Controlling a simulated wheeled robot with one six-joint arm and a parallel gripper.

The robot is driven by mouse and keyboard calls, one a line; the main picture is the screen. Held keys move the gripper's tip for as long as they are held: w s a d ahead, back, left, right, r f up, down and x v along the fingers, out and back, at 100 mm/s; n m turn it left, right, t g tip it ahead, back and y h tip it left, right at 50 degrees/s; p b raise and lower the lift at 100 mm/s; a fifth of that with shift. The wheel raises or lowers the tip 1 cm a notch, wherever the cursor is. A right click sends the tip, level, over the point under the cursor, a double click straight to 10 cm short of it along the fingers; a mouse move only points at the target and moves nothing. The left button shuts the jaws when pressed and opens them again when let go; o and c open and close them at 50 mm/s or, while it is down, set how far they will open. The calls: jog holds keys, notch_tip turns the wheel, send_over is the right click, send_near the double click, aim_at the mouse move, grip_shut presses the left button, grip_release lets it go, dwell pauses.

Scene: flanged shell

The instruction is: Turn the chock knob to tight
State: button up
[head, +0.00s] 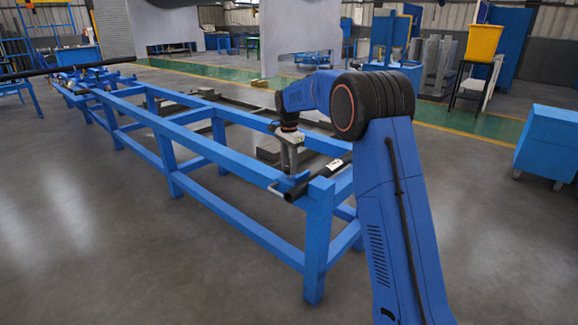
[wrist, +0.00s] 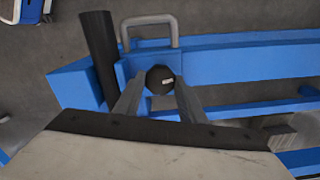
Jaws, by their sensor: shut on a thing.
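The chock knob (wrist: 160,76) is a dark round knob with a small pale label, on the blue frame in the wrist view. My gripper (wrist: 160,88) has one grey finger on each side of it and is shut on it. In the head view my gripper (head: 291,168) points down at the near end of the blue frame, and I cannot make out the knob there. Any tight or loose marking is too small to read.
A black bar (wrist: 98,58) and a grey U-shaped handle (wrist: 150,22) lie close to the knob. The long blue frame (head: 190,140) runs away to the left. A blue cabinet (head: 547,143) stands at right. The floor at left is clear.

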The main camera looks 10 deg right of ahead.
dwell(0.4)
jog(key=o, duration=1)
jog(key=shift+o, duration=0.2)
notch_tip(320, 180, up, 18)
jog(key=shift+f, duration=0.25)
